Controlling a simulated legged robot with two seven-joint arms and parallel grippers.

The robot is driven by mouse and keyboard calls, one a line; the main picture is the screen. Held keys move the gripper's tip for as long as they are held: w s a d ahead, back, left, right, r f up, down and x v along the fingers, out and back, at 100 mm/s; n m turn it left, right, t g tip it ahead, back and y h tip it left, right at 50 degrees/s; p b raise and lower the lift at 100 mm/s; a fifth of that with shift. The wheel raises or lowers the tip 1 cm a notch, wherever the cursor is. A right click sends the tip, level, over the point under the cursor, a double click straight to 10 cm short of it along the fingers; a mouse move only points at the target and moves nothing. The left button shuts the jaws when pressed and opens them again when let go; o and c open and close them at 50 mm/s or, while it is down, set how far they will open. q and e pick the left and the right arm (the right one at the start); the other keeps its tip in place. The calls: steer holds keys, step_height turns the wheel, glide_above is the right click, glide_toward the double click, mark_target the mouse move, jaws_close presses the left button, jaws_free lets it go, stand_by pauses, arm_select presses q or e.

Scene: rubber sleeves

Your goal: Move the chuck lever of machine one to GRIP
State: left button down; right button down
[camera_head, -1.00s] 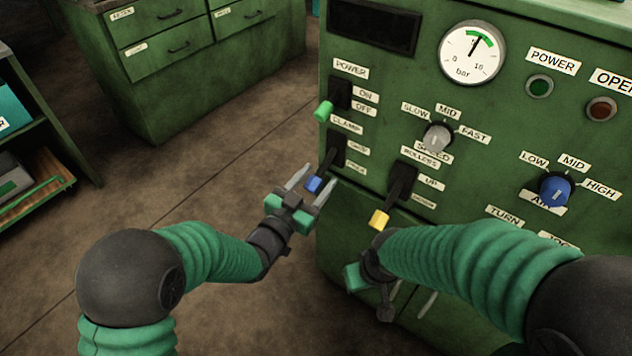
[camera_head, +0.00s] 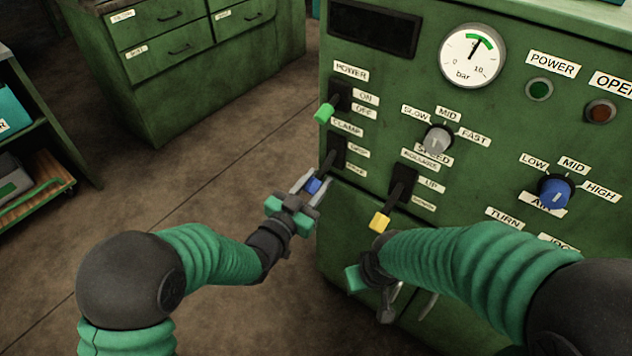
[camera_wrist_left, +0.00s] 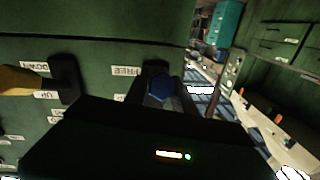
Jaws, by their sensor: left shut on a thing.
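The lever with the blue tip (camera_head: 313,185) sits under the CLAMP label on the green machine's panel and slants downward. In the left wrist view its blue tip (camera_wrist_left: 161,88) is beside a label reading FREE; the label below that is mostly hidden. My left gripper (camera_head: 312,184) is shut on the blue tip, one finger on each side. My right gripper (camera_head: 372,285) hangs low in front of the machine, partly behind its own arm, and its jaws are unclear.
A lever with a green tip (camera_head: 325,112) is above, under POWER. A lever with a yellow tip (camera_head: 380,221) is close to the right. Knobs and a pressure gauge (camera_head: 472,55) are higher on the panel. The floor (camera_head: 200,185) at left is clear.

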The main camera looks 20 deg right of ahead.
mark_target(313, 181)
stand_by(0.8)
arm_select(q)
steer(key=r+g+y+p, duration=0.1)
steer(key=p, duration=0.4)
steer(key=r+g+y+p, duration=0.1)
steer(key=r+p, duration=0.1)
steer(key=p, duration=0.3)
steer(key=r+g+y+p, duration=0.1)
steer(key=r+p, duration=0.1)
steer(key=p, duration=0.3)
steer(key=shift+s+a+y, duration=0.35)
steer(key=shift+a+y, duration=0.05)
steer(key=r+g+y+p, duration=0.1)
steer(key=p, duration=0.3)
steer(key=r+g+y+p, duration=0.1)
steer(key=y+p, duration=0.1)
steer(key=p, duration=0.3)
steer(key=r+g+y+p, duration=0.1)
steer(key=g+p, duration=0.1)
steer(key=p, duration=0.3)
steer(key=shift+w+d+r+m, duration=0.2)
steer(key=shift+w+d+m, duration=0.1)
steer(key=shift+m, duration=0.1)
steer(key=shift+w+d+r+g+y+p, duration=0.15)
steer(key=shift+g+y+p, duration=0.15)
steer(key=shift+y+p, duration=0.6)
